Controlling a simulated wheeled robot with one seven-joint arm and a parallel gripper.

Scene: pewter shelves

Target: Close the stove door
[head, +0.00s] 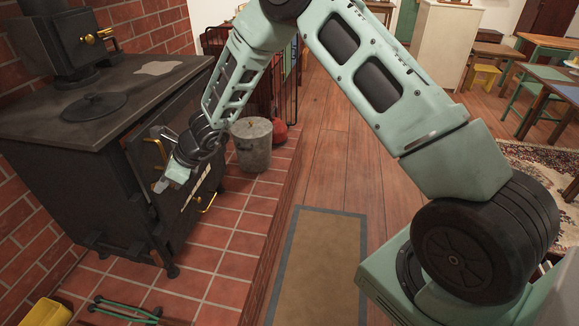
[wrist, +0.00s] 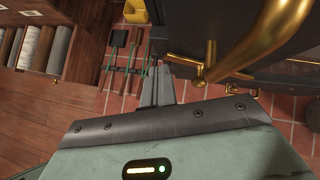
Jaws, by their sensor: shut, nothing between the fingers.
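The black stove (head: 70,175) stands at the left of the head view on a red tiled hearth. Its front, where the door (head: 180,116) is, faces right and is partly hidden by my arm. I cannot tell how far the door stands open. In the wrist view a large brass handle (wrist: 270,35) is close to the camera, on a dark panel at the upper right. My gripper (head: 163,186) is in front of the stove front, fingers together and empty; the fingers (wrist: 157,90) show left of the brass handle in the wrist view.
A grey metal bucket (head: 251,143) stands on the hearth beyond the gripper. Green-handled tools (head: 125,310) and a yellow bin (head: 46,313) lie at the near left. A mat (head: 318,270) covers the wooden floor in the middle, which is clear.

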